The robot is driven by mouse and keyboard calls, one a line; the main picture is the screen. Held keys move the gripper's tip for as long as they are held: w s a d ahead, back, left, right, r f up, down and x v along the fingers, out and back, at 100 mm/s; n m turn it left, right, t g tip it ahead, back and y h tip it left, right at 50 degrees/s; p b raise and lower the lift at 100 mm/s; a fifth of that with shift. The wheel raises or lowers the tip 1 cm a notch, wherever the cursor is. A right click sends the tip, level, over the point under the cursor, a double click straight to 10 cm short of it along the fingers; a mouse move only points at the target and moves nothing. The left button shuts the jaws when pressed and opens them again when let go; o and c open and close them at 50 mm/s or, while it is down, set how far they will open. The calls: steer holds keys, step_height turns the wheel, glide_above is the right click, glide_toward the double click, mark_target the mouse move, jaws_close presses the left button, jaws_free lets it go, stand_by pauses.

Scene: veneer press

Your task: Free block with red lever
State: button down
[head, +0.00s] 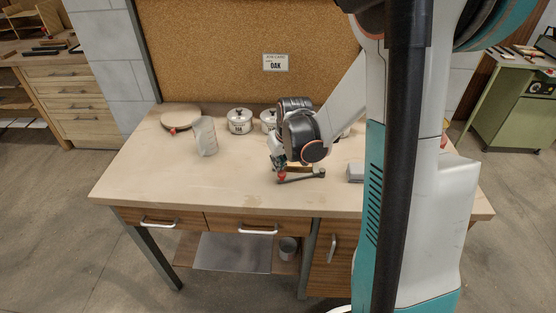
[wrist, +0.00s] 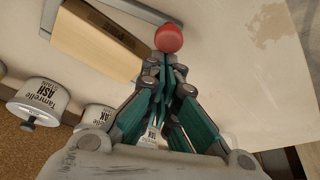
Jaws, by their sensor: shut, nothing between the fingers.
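The lever (head: 303,177) is a dark grey bar lying low over the bench, with a round red knob (head: 282,175) at its left end. The knob also shows in the wrist view (wrist: 169,38), just beyond my fingertips. My gripper (head: 279,164) is shut and empty, pointing down at the knob; the wrist view shows its closed tips (wrist: 167,66) close to the knob, and I cannot tell whether they touch it. A pale wooden block (wrist: 95,36) lies beside the gripper in the wrist view, with a grey bar along its far side. In the head view my gripper and arm mostly hide the block.
White labelled tins (head: 239,122) stand along the back of the bench (head: 150,185). A clear beaker (head: 205,136) and a round wooden piece (head: 180,117) are at left. A grey object (head: 355,172) lies right of the lever. A card (head: 275,62) reads OAK. The front left bench top is clear.

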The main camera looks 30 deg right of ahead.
steer(key=shift+s+a, duration=0.1)
steer(key=shift+s, duration=0.05)
steer(key=shift+s+a+n, duration=0.25)
steer(key=shift+s+n, duration=0.35)
steer(key=s+n, duration=0.2)
steer(key=s+n+y, duration=0.1)
steer(key=s+n, duration=0.1)
steer(key=s, duration=0.1)
steer(key=s+a+n+y, duration=0.1)
steer(key=s+n, duration=0.1)
steer(key=shift+s+g+b, duration=0.2)
steer(key=shift+g+b, duration=0.1)
steer(key=shift+b, duration=0.05)
steer(key=s+n, duration=0.1)
steer(key=s, duration=0.1)
steer(key=s+d+n+y, duration=0.1)
steer(key=s, duration=0.1)
steer(key=s+d+n+g, duration=0.1)
steer(key=n, duration=0.1)
steer(key=shift+s+d, duration=0.1)
steer(key=shift+s, duration=0.3)
steer(key=shift+s+d, duration=0.8)
steer(key=shift+s, duration=0.2)
steer(key=w+a, duration=0.2)
steer(key=a, duration=0.2)
steer(key=d+p+v, duration=0.1)
steer(key=p+v, duration=0.2)
steer(key=v, duration=0.7)
steer(key=shift+r+p, duration=0.3)
steer(key=shift+p, duration=0.05)
